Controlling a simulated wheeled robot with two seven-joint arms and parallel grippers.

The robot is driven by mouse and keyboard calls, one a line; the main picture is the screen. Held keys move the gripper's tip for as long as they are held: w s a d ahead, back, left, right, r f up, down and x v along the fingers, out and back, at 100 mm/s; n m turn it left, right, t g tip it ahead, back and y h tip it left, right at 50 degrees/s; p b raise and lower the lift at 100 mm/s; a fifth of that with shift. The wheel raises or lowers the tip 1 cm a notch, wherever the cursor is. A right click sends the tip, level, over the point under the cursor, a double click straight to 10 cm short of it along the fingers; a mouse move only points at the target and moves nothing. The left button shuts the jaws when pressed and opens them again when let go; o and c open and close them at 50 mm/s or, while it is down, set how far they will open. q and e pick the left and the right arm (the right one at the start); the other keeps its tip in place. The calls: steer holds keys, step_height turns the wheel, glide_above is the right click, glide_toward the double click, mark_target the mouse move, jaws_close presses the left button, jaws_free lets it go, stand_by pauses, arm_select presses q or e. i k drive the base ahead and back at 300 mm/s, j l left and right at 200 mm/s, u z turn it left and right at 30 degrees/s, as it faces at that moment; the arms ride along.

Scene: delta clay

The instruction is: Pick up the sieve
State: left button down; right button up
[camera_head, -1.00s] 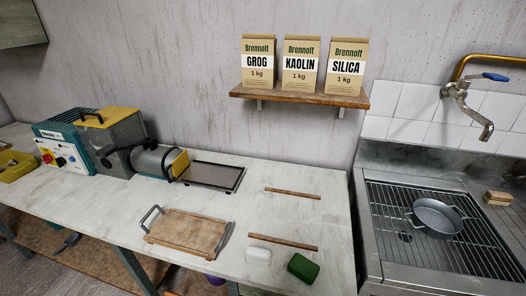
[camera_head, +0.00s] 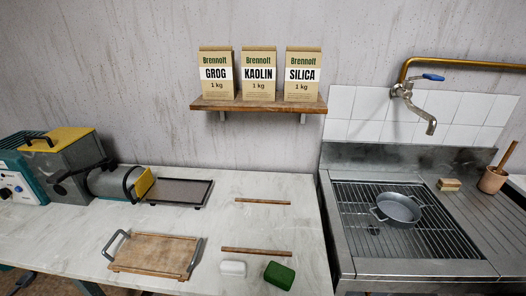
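A round grey metal pan-like vessel with two side handles, which looks like the sieve (camera_head: 399,208), sits on the wire rack of the sink at the right. Its inside looks plain grey at this size, so I cannot make out a mesh. Neither of my grippers shows in the head view.
The sink rack (camera_head: 430,243) has a wooden brush (camera_head: 449,185) and a clay-coloured pot (camera_head: 492,180) to its right. A tap (camera_head: 418,108) hangs above. On the table lie a wooden tray (camera_head: 153,254), two wooden strips, a white block (camera_head: 233,268) and a green block (camera_head: 279,274).

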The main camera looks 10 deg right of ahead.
mark_target(397, 210)
steer(key=z, duration=1.5)
steer(key=u, duration=0.4)
steer(key=i+l+u, duration=0.25)
steer(key=l, duration=0.4)
steer(key=i+l+u, duration=0.1)
steer(key=l+u, duration=0.15)
steer(key=l, duration=0.45)
steer(key=l+u, duration=0.25)
steer(key=l, duration=0.45)
steer(key=i, duration=0.05)
